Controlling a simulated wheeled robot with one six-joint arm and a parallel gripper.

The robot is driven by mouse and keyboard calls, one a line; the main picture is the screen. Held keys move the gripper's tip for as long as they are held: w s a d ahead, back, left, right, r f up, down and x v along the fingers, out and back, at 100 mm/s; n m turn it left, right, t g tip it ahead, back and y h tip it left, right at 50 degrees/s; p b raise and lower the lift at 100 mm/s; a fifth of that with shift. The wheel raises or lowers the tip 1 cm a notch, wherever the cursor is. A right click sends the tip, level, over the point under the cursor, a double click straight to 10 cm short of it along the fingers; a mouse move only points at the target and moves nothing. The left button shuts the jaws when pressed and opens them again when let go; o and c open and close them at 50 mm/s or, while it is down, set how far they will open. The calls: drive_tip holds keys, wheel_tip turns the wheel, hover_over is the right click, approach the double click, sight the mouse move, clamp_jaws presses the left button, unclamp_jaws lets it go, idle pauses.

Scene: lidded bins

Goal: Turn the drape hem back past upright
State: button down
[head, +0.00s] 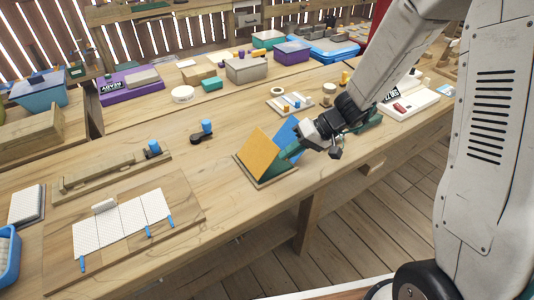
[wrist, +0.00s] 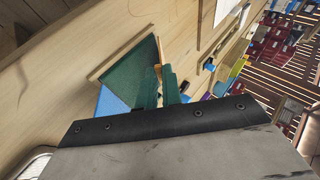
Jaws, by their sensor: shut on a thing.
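The drape hem appears to be the flat orange panel (head: 258,152). It stands tilted on a small wooden base (head: 275,180) near the table's front edge. A green face and a blue panel (head: 285,130) adjoin it on the right. In the wrist view, the fingers (wrist: 160,88) are close together around the panel's thin orange edge (wrist: 158,70). The green face (wrist: 127,76) and part of the blue panel (wrist: 110,103) lie beside them. The exact grip is partly hidden.
A black holder with a blue knob (head: 206,128) stands to the left. A small tray with pegs (head: 290,102) lies behind my gripper. A board with white tiles (head: 125,222) is at the front left. Bare tabletop lies left of the panel.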

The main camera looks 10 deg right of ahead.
drive_tip(key=shift+w+d+f+y, duration=0.25)
drive_tip(key=shift+d+f+y, duration=0.4)
drive_tip(key=shift+f+y, duration=0.15)
drive_tip(key=c, duration=1.5)
unclamp_jaws()
drive_tip(key=shift+r, duration=0.1)
drive_tip(key=v, duration=0.3)
drive_tip(key=shift+d+r, duration=0.15)
